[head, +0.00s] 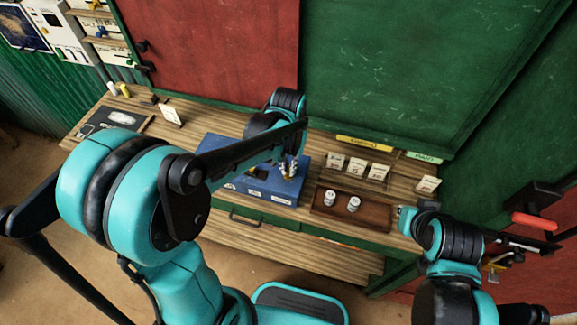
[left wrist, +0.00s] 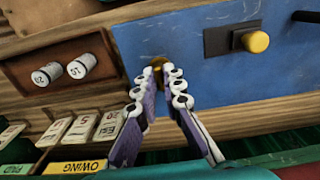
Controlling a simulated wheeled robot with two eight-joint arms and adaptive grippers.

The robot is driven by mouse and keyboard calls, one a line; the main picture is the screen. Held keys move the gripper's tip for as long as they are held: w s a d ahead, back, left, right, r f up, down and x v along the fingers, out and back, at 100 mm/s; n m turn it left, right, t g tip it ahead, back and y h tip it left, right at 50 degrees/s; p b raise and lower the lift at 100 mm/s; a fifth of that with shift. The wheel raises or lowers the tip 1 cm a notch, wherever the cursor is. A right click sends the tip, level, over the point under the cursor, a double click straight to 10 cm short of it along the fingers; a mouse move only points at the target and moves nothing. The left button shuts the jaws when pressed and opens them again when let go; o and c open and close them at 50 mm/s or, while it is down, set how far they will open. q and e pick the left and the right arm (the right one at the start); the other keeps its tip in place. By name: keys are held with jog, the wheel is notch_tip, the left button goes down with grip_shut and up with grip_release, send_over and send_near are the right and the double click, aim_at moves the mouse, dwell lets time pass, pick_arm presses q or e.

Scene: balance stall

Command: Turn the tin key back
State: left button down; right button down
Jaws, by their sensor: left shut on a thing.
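The blue tin (head: 268,194) stands on the wooden counter, partly hidden behind my left arm in the head view. Its blue face (left wrist: 205,75) fills the upper right of the left wrist view. A small brass key (left wrist: 157,61) shows at the tin's face between my left fingertips. My left gripper (left wrist: 165,78) is shut on the key; it also shows over the tin in the head view (head: 290,168). The fingers hide most of the key, so its turn angle is unclear. My right gripper (head: 497,264) is off to the right, away from the tin, its fingers unclear.
A yellow knob (left wrist: 255,41) on a dark plate sits on the tin. A brown tray (head: 378,214) beside it holds two white cylinders (head: 353,204). Price cards (head: 357,167) stand behind, near a yellow OWING strip (head: 364,143). A red-handled lever (head: 535,219) is at the right.

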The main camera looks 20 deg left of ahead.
pick_arm(q)
jog(key=c, duration=1.6)
grip_release()
jog(key=shift+c, duration=0.2)
notch_tip(320, 180, up, 12)
jog(key=shift+s, duration=0.1)
jog(key=t+b, duration=0.2)
jog(key=t, duration=0.1)
send_near(288, 169)
jog(key=s+a, duration=0.3)
jog(key=s+a+f+t+b, duration=0.1)
jog(key=s+f+t, duration=0.2)
jog(key=s+t, duration=0.1)
jog(key=shift+s+a+f, duration=0.3)
jog(key=shift+s, duration=0.05)
